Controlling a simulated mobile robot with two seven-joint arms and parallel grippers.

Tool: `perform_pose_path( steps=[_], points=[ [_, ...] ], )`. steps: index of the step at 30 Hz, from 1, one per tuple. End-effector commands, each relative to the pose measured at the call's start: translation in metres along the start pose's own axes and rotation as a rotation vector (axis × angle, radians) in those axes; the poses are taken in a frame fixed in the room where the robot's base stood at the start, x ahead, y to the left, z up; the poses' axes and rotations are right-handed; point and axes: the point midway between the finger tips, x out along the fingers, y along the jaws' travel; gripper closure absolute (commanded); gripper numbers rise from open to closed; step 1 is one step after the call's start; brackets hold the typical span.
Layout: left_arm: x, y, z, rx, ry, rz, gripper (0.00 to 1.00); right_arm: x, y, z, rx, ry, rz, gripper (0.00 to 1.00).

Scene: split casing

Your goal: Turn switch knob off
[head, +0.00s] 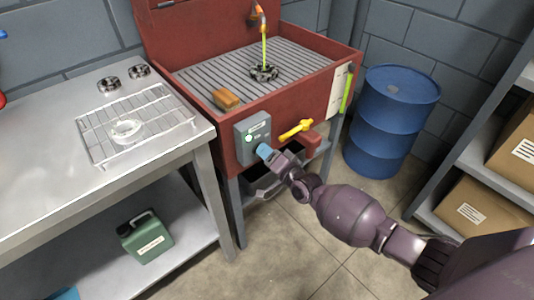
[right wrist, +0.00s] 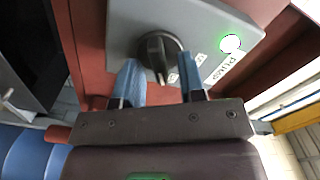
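A grey switch box (head: 252,137) is mounted on the front of the red wash basin. In the right wrist view the box (right wrist: 190,22) carries a black rotary knob (right wrist: 158,50), a "PUMP" label and a lit green lamp (right wrist: 230,43). The lamp (head: 249,135) also shows in the head view. My right gripper (head: 265,151) is at the box, its blue fingers hiding the knob there. In the wrist view the right gripper (right wrist: 159,68) is open, one finger on each side of the knob's handle, with gaps visible. Contact is not apparent. My left gripper is out of view.
A yellow valve handle (head: 296,129) sticks out right of the box. The red basin (head: 185,40) holds a sponge (head: 226,99). A steel table (head: 40,150) stands left, a blue drum (head: 395,120) right. Open floor lies in front.

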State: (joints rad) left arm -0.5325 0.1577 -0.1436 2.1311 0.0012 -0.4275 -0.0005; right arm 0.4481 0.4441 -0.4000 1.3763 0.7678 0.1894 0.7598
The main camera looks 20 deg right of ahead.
Motion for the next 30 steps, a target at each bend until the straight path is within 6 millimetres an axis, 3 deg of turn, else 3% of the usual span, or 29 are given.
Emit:
perform_pose_path(
  steps=[1,7,20,30],
  points=[
    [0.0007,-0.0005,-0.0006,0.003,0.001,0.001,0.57,-0.0001,0.0000,0.0001,0.000,0.000,0.000,0.71],
    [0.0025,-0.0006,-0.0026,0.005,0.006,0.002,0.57,-0.0003,0.0001,0.0001,0.000,0.000,0.000,1.00],
    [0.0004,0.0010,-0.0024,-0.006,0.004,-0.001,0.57,-0.0002,-0.0009,-0.0002,-0.068,0.000,0.000,1.00],
    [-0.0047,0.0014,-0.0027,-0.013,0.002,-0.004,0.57,0.0000,-0.0031,-0.0004,-0.327,0.001,-0.001,1.00]
  ],
)
